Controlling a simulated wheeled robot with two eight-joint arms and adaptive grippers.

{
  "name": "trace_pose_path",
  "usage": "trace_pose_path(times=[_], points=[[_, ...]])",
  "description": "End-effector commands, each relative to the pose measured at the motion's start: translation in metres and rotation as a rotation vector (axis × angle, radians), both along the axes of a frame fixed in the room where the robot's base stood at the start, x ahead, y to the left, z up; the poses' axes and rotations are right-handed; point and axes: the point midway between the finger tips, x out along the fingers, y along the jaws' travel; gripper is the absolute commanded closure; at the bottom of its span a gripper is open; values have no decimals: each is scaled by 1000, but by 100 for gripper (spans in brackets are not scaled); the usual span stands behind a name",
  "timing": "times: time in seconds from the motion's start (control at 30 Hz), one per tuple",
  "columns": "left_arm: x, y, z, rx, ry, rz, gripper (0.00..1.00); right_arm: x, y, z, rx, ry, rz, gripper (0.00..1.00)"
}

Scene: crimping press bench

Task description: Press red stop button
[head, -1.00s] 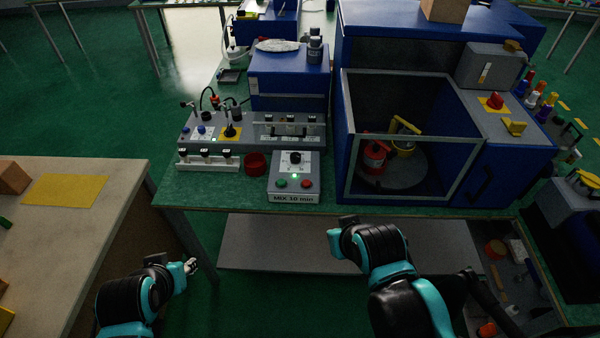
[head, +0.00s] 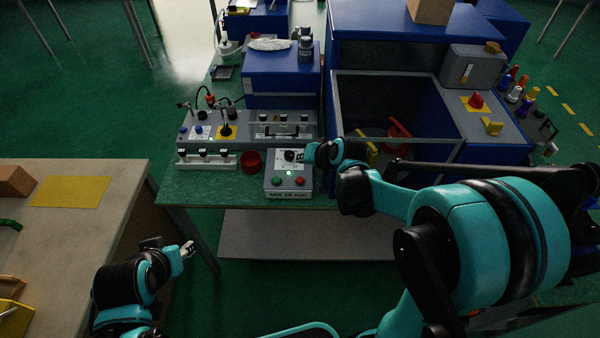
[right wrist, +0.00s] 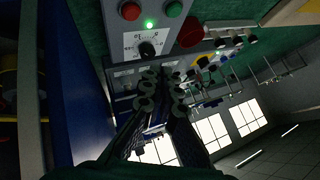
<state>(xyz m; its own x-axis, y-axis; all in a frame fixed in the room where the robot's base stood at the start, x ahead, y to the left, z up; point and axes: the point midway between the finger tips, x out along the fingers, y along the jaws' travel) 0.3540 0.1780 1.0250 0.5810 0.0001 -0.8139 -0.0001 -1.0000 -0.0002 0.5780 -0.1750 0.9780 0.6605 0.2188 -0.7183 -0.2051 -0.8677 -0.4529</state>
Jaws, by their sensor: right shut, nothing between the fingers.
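The grey control box (head: 289,187) stands at the bench's front edge, with a black knob, a lit green light, a green button (head: 277,181) and a red stop button (head: 299,181). The red button also shows at the top of the right wrist view (right wrist: 130,10). My right gripper (head: 311,153) is shut and empty, just right of the box's upper part and apart from the red button. Its fingers (right wrist: 163,92) show in the right wrist view. My left gripper (head: 189,248) is low at the left, in front of the bench; its fingers are too small to judge.
A red mushroom button (head: 476,99) sits on the blue machine at the right. A red cup (head: 250,161) stands left of the control box, near a panel (head: 240,131) with connectors. My right arm partly covers the machine's open chamber.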

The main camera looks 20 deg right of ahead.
Motion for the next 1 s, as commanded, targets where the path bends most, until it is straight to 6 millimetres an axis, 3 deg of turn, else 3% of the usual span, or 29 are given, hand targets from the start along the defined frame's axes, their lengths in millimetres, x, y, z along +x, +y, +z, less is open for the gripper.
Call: trace_pose_path(times=[0.1,0.2,0.63,0.83,1.0], points=[[0,0,9,0,0,0,60,18,-3,-6,42,-7,-22,100],[0,0,10,0,0,0,60,25,-4,-10,59,-10,-30,100],[0,0,9,0,0,0,60,26,-4,-13,62,-11,-31,100],[0,0,-1,0,0,0,60,26,-4,-24,62,-11,-31,100],[0,0,-17,0,0,0,60,26,-4,-45,61,-10,-32,100]])
